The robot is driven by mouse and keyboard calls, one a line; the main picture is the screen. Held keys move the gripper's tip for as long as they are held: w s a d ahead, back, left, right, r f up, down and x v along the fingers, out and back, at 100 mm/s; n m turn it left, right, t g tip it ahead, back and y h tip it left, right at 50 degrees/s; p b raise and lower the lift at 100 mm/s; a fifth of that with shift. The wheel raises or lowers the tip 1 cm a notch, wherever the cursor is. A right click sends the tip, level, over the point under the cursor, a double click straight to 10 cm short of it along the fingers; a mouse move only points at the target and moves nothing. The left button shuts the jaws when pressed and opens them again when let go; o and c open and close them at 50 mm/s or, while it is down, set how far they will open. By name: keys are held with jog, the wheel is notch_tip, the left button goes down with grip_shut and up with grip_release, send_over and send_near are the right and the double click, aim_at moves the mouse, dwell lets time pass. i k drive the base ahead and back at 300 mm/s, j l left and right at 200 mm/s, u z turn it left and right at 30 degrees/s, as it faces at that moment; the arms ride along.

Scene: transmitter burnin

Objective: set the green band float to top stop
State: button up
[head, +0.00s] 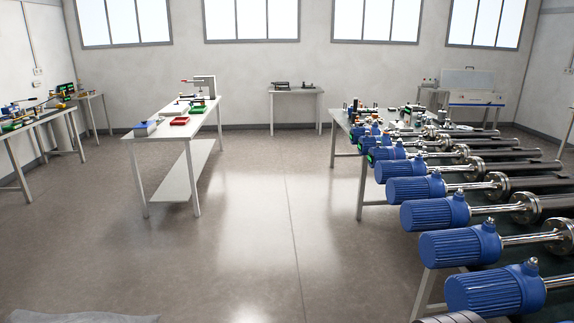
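Several blue ribbed transmitter housings (436,212) lie in a row along the right side, each with a silver rod running right through a flange. Small green patches (371,155) show on the left ends of some far units, too small to tell whether they are bands or displays. I cannot make out a float with a green band or a top stop. The nearest housing (497,290) is at the lower right. My gripper is not in view.
A long table (362,205) carries the row at right. A white table (170,127) with red and green trays stands left of centre, another table (37,122) at far left. A small table (295,90) is by the back wall. The middle floor (270,220) is clear.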

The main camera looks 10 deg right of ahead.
aim_at(421, 144)
jog(key=i+j+z, duration=0.1)
jog(key=i, duration=3.35)
jog(key=i+z, duration=0.25)
jog(key=i, duration=0.25)
jog(key=i+j+z, duration=0.25)
jog(key=i, duration=0.25)
jog(key=i+j+z, duration=0.1)
jog(key=i+z, duration=0.2)
jog(key=i, duration=0.2)
jog(key=i+z, duration=0.4)
jog(key=i+j+z, duration=0.2)
jog(key=z, duration=0.25)
jog(key=i+j+z, duration=0.2)
jog(key=z, duration=0.2)
jog(key=i+j+z, duration=0.6)
jog(key=i, duration=0.15)
